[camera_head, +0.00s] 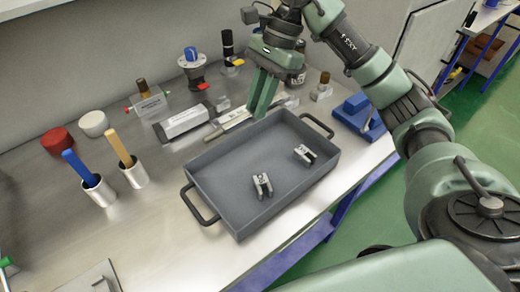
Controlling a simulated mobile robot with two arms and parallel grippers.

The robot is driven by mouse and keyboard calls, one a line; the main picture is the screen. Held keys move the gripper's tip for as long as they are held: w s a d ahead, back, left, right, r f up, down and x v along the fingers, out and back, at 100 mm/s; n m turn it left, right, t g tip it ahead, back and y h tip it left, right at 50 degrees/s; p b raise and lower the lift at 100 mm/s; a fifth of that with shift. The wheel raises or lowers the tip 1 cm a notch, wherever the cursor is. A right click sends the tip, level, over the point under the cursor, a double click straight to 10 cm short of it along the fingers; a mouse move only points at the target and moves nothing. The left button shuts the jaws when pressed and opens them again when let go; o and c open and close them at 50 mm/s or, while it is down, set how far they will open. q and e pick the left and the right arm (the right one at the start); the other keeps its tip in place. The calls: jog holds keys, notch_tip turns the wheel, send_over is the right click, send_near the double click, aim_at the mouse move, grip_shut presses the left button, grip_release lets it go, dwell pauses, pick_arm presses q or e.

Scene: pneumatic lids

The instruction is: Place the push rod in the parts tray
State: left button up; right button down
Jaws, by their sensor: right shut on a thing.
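The parts tray (213,172) is a dark grey open tray with a handle at each end, in the middle of the bench. Two small silver forked parts, one nearer (262,186) and one farther right (304,154), lie in it. My right gripper (260,110) points down just behind the tray's far wall. It is shut on the push rod (232,121), a slim silver piece lying across behind the tray. The fingers hide part of the rod, and I cannot tell whether it touches the bench. My left gripper is not in view.
A silver cylinder (184,121) lies left of the rod. Two cups (99,190) (134,174) with blue and tan handles stand left of the tray. A blue block (356,108) sits to its right. The bench front left is mostly clear.

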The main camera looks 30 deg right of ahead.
jog(key=p, duration=0.1)
send_over(255, 156)
jog(key=d, duration=0.1)
notch_tip(255, 156, down, 9)
jog(key=shift+w+d, duration=0.1)
jog(key=shift+d, duration=0.05)
notch_tip(255, 156, down, 3)
jog(key=shift+f+p, duration=0.2)
jog(key=shift+p, duration=0.1)
jog(key=shift+f, duration=0.45)
jog(key=shift+f, duration=0.15)
jog(key=c, duration=1.4)
grip_release()
jog(key=shift+o, duration=0.2)
